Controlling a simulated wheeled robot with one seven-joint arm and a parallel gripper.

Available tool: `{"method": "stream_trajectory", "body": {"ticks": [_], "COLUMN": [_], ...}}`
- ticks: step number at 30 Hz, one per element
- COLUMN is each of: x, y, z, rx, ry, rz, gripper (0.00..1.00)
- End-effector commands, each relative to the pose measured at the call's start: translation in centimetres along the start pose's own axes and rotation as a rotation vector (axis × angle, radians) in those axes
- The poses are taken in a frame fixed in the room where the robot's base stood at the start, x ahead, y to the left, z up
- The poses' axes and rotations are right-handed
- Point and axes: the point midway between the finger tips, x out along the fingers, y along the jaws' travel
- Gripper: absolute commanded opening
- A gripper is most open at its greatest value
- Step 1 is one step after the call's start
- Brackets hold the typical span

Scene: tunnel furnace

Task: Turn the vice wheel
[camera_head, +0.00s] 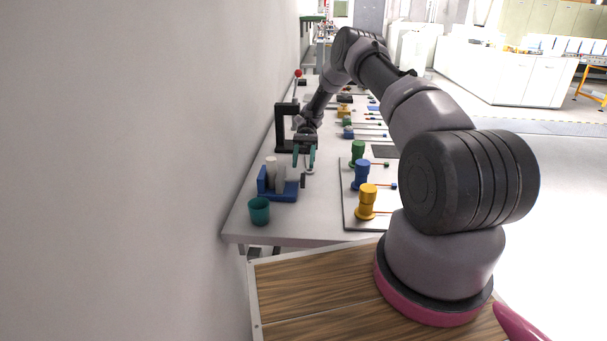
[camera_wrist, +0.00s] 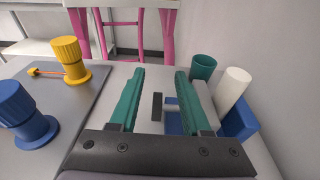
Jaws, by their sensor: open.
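A blue vice (camera_head: 284,195) stands near the front left of the table, and its blue body also shows in the wrist view (camera_wrist: 241,117). A pale cylinder (camera_wrist: 234,86) stands upright at it. A thin dark upright piece (camera_head: 303,181) at the vice's right side appears to be its wheel seen edge-on; in the wrist view it (camera_wrist: 157,106) lies between my fingers, with a gap on each side. My gripper (camera_head: 305,166) is open, its teal fingers pointing down above and behind this piece. Contact with the piece is not visible.
A teal cup (camera_head: 259,211) stands in front of the vice, and a black frame (camera_head: 281,130) behind it. Yellow (camera_head: 367,203), blue (camera_head: 362,174) and green (camera_head: 357,152) knobs stand on a board to the right. The wall is close on the left.

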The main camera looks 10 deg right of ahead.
Motion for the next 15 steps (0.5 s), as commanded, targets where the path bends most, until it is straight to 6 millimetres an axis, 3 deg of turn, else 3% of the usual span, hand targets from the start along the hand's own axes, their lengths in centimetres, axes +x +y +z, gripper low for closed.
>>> {"method": "stream_trajectory", "body": {"ticks": [6, 15], "x": [-0.6, -0.8], "y": [0.0, 0.0], "z": [3.3, 4.1], "rx": [0.0, 0.001], "ry": [0.0, -0.001], "rz": [0.0, 0.0], "gripper": [0.47, 0.47]}}
